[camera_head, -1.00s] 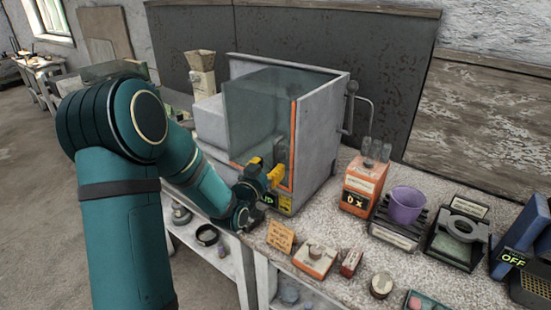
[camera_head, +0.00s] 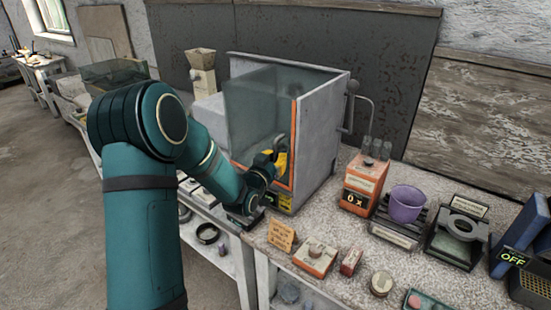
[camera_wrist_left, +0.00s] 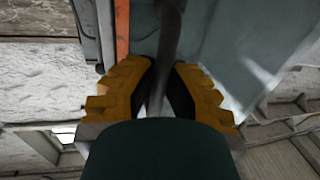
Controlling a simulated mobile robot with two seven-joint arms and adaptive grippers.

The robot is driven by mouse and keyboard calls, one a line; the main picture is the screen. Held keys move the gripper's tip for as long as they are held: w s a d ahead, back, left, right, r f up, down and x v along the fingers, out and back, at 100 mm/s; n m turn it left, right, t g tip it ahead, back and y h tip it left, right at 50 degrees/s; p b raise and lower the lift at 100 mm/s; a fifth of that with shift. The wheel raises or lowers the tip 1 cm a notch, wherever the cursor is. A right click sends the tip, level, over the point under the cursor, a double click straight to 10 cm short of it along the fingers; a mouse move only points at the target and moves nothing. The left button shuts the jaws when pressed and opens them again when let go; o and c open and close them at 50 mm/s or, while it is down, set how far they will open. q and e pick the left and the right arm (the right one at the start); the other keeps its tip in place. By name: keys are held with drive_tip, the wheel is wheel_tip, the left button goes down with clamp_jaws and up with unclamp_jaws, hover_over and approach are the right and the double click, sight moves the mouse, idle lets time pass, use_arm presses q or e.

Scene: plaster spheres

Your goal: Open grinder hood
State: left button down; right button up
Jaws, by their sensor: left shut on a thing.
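The grinder (camera_head: 317,130) is a large pale grey cabinet on the bench. Its hood (camera_head: 250,110) is a smoky see-through panel across the front, beside an orange edge strip. My left gripper (camera_head: 281,160) has yellow fingers and is at the lower right of the hood, shut on its dark handle (camera_head: 282,142). In the left wrist view the gripper (camera_wrist_left: 160,92) has its fingers on both sides of the handle bar (camera_wrist_left: 169,35). The palm hides the lower end of the bar. My right gripper is not in view.
A grey lever (camera_head: 350,108) is on the cabinet's right side. To the right on the bench stand an orange box (camera_head: 364,180), a purple cup (camera_head: 406,205) and a device marked OFF (camera_head: 514,257). A small sign (camera_head: 281,236) stands at the front edge.

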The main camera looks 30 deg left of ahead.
use_arm(q)
drive_tip(key=shift+a, duration=0.1)
drive_tip(key=a+b, duration=0.1)
drive_tip(key=a, duration=0.2)
drive_tip(key=a+b, duration=0.2)
drive_tip(key=a, duration=0.2)
drive_tip(key=a+b, duration=0.1)
drive_tip(key=a, duration=0.2)
drive_tip(key=shift+w+a+f, duration=0.15)
drive_tip(key=shift+w+a, duration=0.05)
drive_tip(key=shift+w, duration=0.2)
drive_tip(key=a, duration=1)
drive_tip(key=shift+w+a, duration=0.15)
drive_tip(key=shift+w, duration=0.25)
drive_tip(key=c, duration=1)
unclamp_jaws()
approach(231, 132)
drive_tip(key=s, duration=0.6)
drive_tip(key=shift+d, duration=0.3)
